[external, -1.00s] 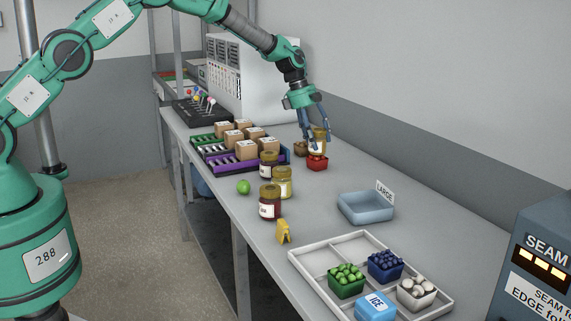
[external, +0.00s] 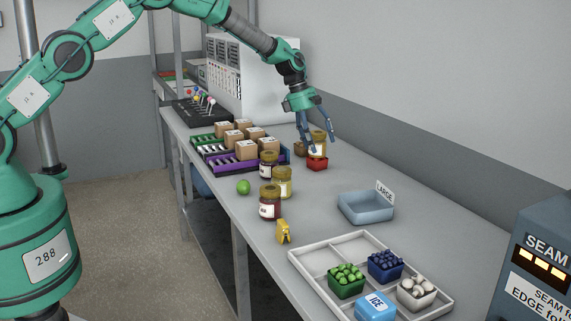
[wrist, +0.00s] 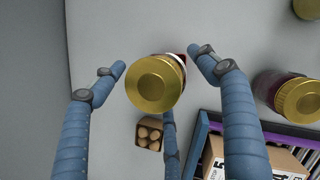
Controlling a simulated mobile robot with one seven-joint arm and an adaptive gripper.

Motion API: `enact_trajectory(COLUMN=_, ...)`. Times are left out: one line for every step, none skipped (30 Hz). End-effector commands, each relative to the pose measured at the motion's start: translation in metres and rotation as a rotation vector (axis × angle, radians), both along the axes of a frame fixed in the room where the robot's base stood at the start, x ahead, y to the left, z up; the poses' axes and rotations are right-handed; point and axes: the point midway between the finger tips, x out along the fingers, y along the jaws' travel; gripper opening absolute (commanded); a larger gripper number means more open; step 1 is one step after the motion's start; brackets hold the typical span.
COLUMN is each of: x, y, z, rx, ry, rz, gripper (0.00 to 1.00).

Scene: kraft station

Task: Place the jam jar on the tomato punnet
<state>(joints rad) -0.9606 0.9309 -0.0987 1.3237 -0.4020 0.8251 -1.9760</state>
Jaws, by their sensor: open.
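The jam jar, with its gold lid and pale label (external: 318,151), stands upright and appears to rest on the red tomato punnet (external: 317,165). In the wrist view the jar's lid (wrist: 155,84) is seen from above, with a sliver of red beside it. The jar hides the punnet's contents. My gripper (external: 319,142) is open around the jar, its fingers pointing down. In the wrist view the spread fingers of my gripper (wrist: 162,70) stand apart from the lid on both sides, with a third finger below it.
A small brown punnet (wrist: 149,134) stands close by. Jars (external: 270,202), a green lime (external: 243,187) and a purple-edged rack with boxes (external: 239,168) lie nearer the front edge. A blue-grey bin (external: 366,208) and a white divided tray (external: 310,265) stand nearer the camera.

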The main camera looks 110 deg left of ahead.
Motion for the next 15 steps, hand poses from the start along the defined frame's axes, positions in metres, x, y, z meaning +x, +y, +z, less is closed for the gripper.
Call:
enact_trajectory(x=0.0, y=0.0, z=0.001, rx=0.0, ry=0.0, rz=0.0, gripper=0.74)
enact_trajectory(x=0.0, y=0.0, z=0.002, rx=0.0, ry=0.0, rz=0.0, gripper=0.74)
enact_trajectory(x=-0.001, y=0.0, z=0.004, rx=0.001, ry=0.0, rz=0.0, gripper=0.74)
enact_trajectory(x=-0.001, y=0.0, z=0.006, rx=0.001, ry=0.0, rz=0.0, gripper=0.74)
enact_trajectory(x=-0.002, y=0.0, z=0.008, rx=0.001, ry=-0.001, rz=0.0, gripper=0.74)
enact_trajectory(x=-0.003, y=0.0, z=0.011, rx=0.001, ry=-0.001, rz=0.0, gripper=0.74)
enact_trajectory(x=-0.004, y=0.001, z=0.014, rx=0.001, ry=-0.001, rz=0.0, gripper=0.74)
enact_trajectory(x=-0.005, y=0.001, z=0.017, rx=0.002, ry=-0.001, rz=0.001, gripper=0.74)
enact_trajectory(x=-0.007, y=0.001, z=0.022, rx=0.002, ry=-0.001, rz=0.001, gripper=0.74)
enact_trajectory(x=-0.008, y=0.001, z=0.026, rx=0.002, ry=-0.001, rz=0.0, gripper=0.74)
enact_trajectory(x=-0.009, y=0.001, z=0.03, rx=0.003, ry=-0.002, rz=0.0, gripper=0.74)
enact_trajectory(x=-0.011, y=0.001, z=0.035, rx=0.002, ry=-0.001, rz=0.0, gripper=0.74)
enact_trajectory(x=-0.013, y=0.001, z=0.04, rx=0.002, ry=-0.001, rz=0.001, gripper=0.74)
enact_trajectory(x=-0.015, y=0.001, z=0.044, rx=0.001, ry=-0.001, rz=0.0, gripper=0.74)
enact_trajectory(x=-0.017, y=0.001, z=0.051, rx=0.002, ry=-0.001, rz=0.001, gripper=0.74)
